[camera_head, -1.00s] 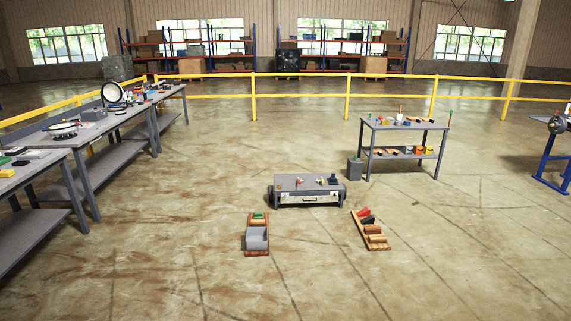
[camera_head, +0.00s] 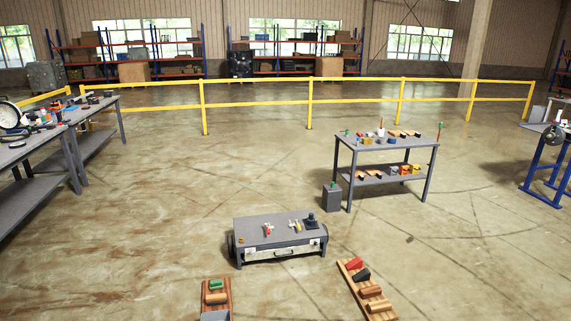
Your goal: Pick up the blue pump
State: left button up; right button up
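No object shows clearly as a blue pump. A dark, bluish-black upright object (camera_head: 311,221) stands at the right end of the low grey chest (camera_head: 250,235), and I cannot tell whether it is the pump. A small blue item (camera_head: 391,141) lies on the grey work table (camera_head: 426,147) at the right, too small to identify. Neither of my grippers is in view.
Two wooden racks, left (camera_head: 206,299) and right (camera_head: 348,277), lie on the floor in front of the chest. A grey box (camera_head: 332,197) stands by the work table. Workbenches (camera_head: 35,195) line the left. A yellow railing (camera_head: 255,106) crosses behind. Open floor lies left of the chest.

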aim_at(309, 223)
jog(key=i+l+z, duration=0.4)
jog(key=i, duration=0.75)
jog(key=i+j+z, duration=0.15)
jog(key=i+z, duration=0.25)
jog(key=i, duration=0.75)
jog(key=i+j+u, duration=0.2)
jog(key=i+u, duration=0.15)
jog(key=i, duration=0.25)
jog(key=i+j+u, duration=0.1)
jog(key=i+u, duration=0.3)
jog(key=i, duration=0.2)
jog(key=i+l+u, duration=0.15)
jog(key=i+u, duration=0.2)
jog(key=i, duration=0.2)
jog(key=i+l+u, duration=0.4)
jog(key=i, duration=0.5)
